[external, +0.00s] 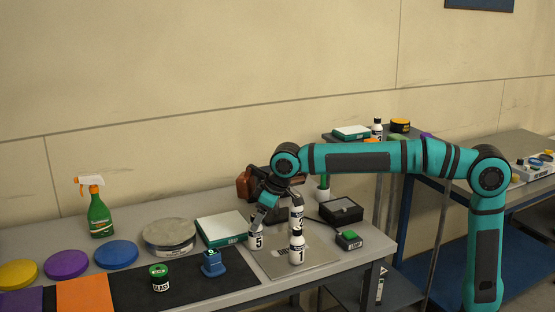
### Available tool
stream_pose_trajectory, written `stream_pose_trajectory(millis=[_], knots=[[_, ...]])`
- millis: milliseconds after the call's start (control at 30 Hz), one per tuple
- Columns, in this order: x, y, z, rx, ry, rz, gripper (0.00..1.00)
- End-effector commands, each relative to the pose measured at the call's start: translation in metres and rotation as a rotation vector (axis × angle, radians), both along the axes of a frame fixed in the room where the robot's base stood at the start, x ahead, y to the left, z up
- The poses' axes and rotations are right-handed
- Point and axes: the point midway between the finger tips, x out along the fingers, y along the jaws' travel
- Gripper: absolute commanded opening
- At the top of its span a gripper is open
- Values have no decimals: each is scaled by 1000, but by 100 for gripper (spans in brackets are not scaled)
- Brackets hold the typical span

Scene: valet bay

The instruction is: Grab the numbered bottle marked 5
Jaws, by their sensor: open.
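The white bottle marked 5 (256,240) stands upright on the table, at the left edge of a grey plate. My gripper (260,214) is open and points down just above this bottle, its fingers around or very near the bottle's top. The view is too small to tell whether they touch it. A white bottle marked 1 (297,252) with a dark cap stands to the right. Another white bottle (297,213) stands behind it, its number partly hidden.
The grey plate (318,257) lies under the bottles. A blue object (213,264) and a white-topped box (222,228) stand to the left. A black box (341,211) and a green-topped block (349,240) are to the right. A green spray bottle (99,215) stands far left.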

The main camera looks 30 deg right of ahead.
Motion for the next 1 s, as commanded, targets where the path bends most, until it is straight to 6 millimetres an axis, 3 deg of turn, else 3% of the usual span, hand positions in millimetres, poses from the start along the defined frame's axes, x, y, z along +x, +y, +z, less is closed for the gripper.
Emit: stream_pose_trajectory(millis=[400,667,900,933,1000], knots=[[12,13,-44,-2,1,0,66],[13,14,-47,-1,1,0,66],[13,14,-47,-1,1,0,19],[13,14,-47,-1,1,0,14],[13,14,-46,-1,1,0,14]])
